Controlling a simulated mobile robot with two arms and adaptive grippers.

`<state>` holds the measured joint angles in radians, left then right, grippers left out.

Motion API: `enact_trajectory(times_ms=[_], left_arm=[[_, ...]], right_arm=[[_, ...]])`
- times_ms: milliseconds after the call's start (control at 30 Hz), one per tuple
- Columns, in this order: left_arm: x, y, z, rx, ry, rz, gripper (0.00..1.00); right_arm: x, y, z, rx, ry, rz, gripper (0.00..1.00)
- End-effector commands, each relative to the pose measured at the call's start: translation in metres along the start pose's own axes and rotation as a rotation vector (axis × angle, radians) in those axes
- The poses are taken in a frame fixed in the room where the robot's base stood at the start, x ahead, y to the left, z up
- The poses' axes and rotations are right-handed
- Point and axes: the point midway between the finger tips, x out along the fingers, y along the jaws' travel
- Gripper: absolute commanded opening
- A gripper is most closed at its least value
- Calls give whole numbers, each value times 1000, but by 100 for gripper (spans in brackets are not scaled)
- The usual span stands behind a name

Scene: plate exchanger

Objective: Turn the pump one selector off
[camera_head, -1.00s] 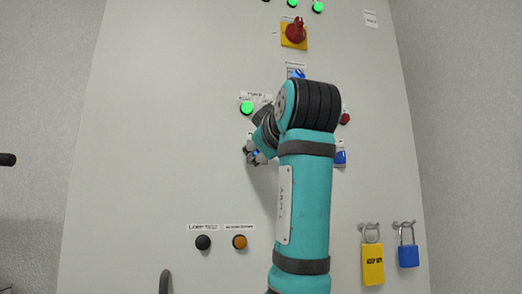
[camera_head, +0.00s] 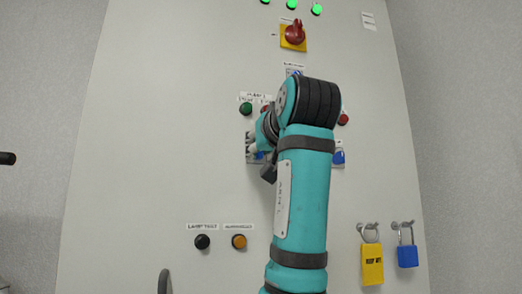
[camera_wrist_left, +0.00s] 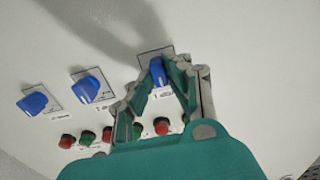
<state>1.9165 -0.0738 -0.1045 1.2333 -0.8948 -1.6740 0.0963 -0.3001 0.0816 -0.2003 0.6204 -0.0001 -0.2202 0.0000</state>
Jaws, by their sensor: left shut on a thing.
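The pump one selector is a blue knob (camera_head: 260,155) on a grey plate, under the PUMP 1 label (camera_head: 256,96) on the cabinet door. My left gripper (camera_head: 257,148) is at this knob, partly hidden behind my arm. In the left wrist view the two fingers of the gripper (camera_wrist_left: 165,78) are shut on the blue knob (camera_wrist_left: 157,73), one on each side. The green pump one lamp (camera_head: 246,108) is dark; the red lamp beside it is mostly hidden by my arm. My right gripper is not in view.
Other blue selectors show in the left wrist view (camera_wrist_left: 88,86) and at right in the head view (camera_head: 339,157). A red rotary switch (camera_head: 295,33) is above. Black (camera_head: 202,242) and amber (camera_head: 239,242) buttons and two padlocks (camera_head: 372,264), (camera_head: 407,256) are below.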

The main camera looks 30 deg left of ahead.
Motion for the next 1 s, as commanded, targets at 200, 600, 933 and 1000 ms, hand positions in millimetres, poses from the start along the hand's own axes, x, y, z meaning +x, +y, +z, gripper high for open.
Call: enact_trajectory(times_ms=[200, 600, 933, 1000], left_arm=[[0, 0, -1, 26, 3, 1, 0], [0, 0, -1, 27, 3, 0, 23], [0, 0, -1, 27, 1, 0, 38], [-2, 0, -1, 27, 2, 0, 38]], right_arm=[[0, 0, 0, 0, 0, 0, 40], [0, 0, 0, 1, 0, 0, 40], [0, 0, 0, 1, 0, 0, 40], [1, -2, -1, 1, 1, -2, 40]])
